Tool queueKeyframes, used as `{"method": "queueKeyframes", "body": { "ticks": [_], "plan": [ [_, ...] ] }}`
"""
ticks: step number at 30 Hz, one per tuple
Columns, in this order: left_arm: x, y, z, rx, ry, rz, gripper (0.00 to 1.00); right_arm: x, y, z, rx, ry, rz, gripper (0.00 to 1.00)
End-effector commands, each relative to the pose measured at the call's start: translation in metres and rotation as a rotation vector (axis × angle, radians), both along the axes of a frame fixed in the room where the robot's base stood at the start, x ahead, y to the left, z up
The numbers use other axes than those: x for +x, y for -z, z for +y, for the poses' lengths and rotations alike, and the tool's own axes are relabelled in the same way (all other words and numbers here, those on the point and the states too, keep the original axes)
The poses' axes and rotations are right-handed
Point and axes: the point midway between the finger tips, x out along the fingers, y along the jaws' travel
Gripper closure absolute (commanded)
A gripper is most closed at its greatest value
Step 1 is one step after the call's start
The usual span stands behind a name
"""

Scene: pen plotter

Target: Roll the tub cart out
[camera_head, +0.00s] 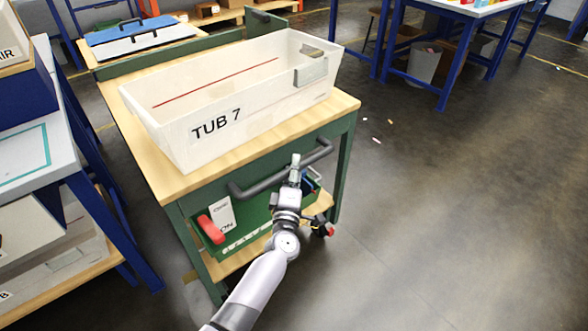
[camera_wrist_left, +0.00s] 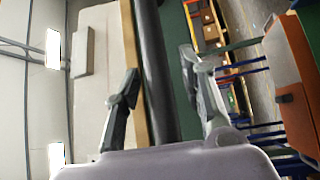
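The tub cart (camera_head: 165,180) is a green frame with a wooden top. A white tub (camera_head: 180,140) marked "TUB 7" sits on the top. A dark bar handle (camera_head: 255,187) runs across the near end and also shows in the left wrist view (camera_wrist_left: 160,100). My left gripper (camera_head: 295,166) is at the handle, right of its middle. In the left wrist view its fingers (camera_wrist_left: 158,72) stand on either side of the bar, with gaps visible, so it is open around the bar. My right gripper is not in view.
A red lever (camera_head: 210,229) with a white tag is low on the cart's near end. A blue-legged bench (camera_head: 35,155) stands close on the left. Open floor (camera_head: 450,220) lies right, with small scraps (camera_head: 377,140).

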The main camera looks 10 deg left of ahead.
Motion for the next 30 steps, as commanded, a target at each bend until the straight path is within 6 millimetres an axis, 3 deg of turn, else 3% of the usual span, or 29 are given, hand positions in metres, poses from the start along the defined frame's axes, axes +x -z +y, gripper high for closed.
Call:
{"method": "queueKeyframes", "body": {
  "ticks": [11, 14, 24, 30],
  "plan": [
    [-0.005, 0.001, -0.001, 0.001, 0.0, 0.0, 0.6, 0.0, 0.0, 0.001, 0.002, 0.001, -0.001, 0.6],
    [-0.017, 0.003, -0.002, 0.0, 0.0, 0.002, 0.6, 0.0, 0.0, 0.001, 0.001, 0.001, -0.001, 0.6],
    [-0.084, 0.013, -0.009, 0.0, 0.0, 0.002, 0.6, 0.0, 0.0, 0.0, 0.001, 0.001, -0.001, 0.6],
    [-0.111, 0.016, -0.012, 0.002, 0.0, 0.001, 0.6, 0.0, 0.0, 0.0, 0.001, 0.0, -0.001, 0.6]
  ]
}}
